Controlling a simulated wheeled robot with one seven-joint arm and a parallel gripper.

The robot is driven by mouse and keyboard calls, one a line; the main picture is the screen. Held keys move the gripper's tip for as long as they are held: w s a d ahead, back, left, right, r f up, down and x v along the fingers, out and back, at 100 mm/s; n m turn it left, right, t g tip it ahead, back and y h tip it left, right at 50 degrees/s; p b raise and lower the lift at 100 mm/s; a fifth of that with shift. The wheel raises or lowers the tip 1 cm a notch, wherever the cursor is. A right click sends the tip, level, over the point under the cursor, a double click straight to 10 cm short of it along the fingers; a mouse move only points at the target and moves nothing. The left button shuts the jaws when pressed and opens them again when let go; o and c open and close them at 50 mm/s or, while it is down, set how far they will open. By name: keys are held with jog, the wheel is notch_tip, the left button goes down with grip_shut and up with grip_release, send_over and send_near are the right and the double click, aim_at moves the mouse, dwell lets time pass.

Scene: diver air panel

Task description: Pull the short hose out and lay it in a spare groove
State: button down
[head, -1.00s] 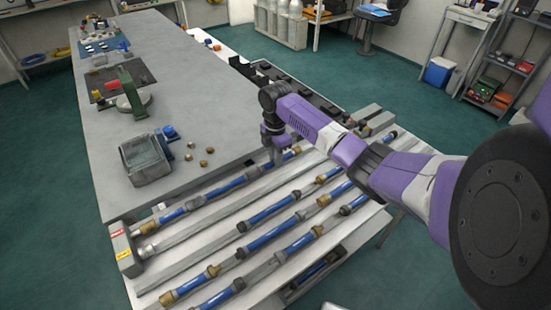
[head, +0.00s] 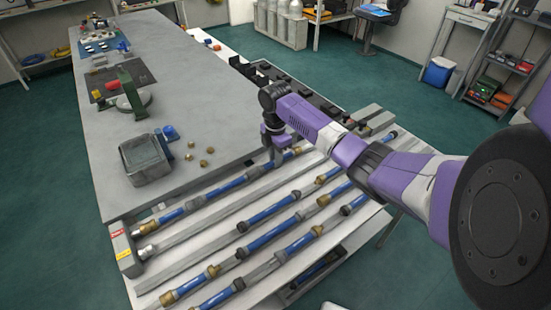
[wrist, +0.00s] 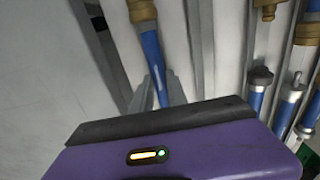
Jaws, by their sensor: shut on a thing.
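My gripper (head: 274,157) is at the rearmost groove of the rack, beside the grey bench. It is shut on a blue hose (head: 232,186) with brass and dark fittings, lying along that groove. In the wrist view the two grey fingertips (wrist: 156,92) stand on either side of the blue hose (wrist: 151,50), with a brass fitting (wrist: 142,11) just beyond. The gripper hides part of the hose in the head view. Other blue hoses, such as one in a middle groove (head: 266,216), lie in the grooves in front. I cannot tell which is the short hose.
A grey end block (head: 124,252) with red and yellow labels stands at the rack's left end. Pale rails (head: 205,232) separate the grooves. A grey bin (head: 146,160) and small brass pieces sit on the bench (head: 205,110) behind. Bare groove lengths show between the hoses.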

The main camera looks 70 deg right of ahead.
jog(key=shift+s+d, duration=0.25)
jog(key=shift+d, duration=0.1)
jog(key=shift+s+d, duration=0.35)
jog(key=shift+d, duration=0.25)
jog(key=shift+s+d, duration=0.35)
jog(key=shift+d, duration=0.2)
jog(key=shift+r, duration=0.15)
jog(key=shift+r+p, duration=2.65)
jog(key=shift+r, duration=0.25)
